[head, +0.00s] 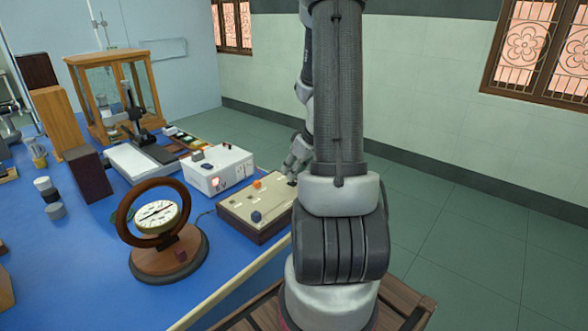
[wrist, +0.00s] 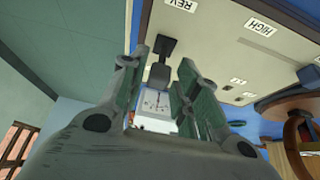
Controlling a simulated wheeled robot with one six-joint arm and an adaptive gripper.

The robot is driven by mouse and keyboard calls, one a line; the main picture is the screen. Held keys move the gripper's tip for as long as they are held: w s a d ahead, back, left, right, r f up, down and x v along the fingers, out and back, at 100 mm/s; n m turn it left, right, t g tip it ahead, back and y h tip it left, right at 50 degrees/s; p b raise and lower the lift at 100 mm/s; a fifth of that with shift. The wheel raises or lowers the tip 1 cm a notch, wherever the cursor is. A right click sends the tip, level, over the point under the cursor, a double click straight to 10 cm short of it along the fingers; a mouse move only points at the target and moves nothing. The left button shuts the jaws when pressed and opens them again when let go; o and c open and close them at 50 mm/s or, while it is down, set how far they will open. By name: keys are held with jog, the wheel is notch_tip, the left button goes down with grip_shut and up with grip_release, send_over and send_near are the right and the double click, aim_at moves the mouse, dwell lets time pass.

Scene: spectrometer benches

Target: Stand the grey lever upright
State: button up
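The grey lever (wrist: 158,73) shows in the wrist view, rising from a dark base on the beige control box (wrist: 215,45), near the label REV. My gripper (wrist: 164,60) is open, with one finger on each side of the lever in the picture. I see gaps beside the lever, and no clear contact. In the head view, my gripper (head: 297,158) is over the back right end of the control box (head: 245,222). A small dark part (head: 291,181) there may be the lever's base. The lever's tilt is hard to tell.
A white instrument box (head: 217,171) stands just behind the control box. A round dial in an upright ring (head: 128,215) stands to the left. A wood and glass case (head: 103,90) is farther back.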

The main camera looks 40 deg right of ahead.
jog(key=shift+r, duration=0.1)
jog(key=v, duration=1.1)
jog(key=shift+s+r, duration=0.2)
jog(key=shift+r, duration=0.15)
jog(key=shift+d, duration=0.1)
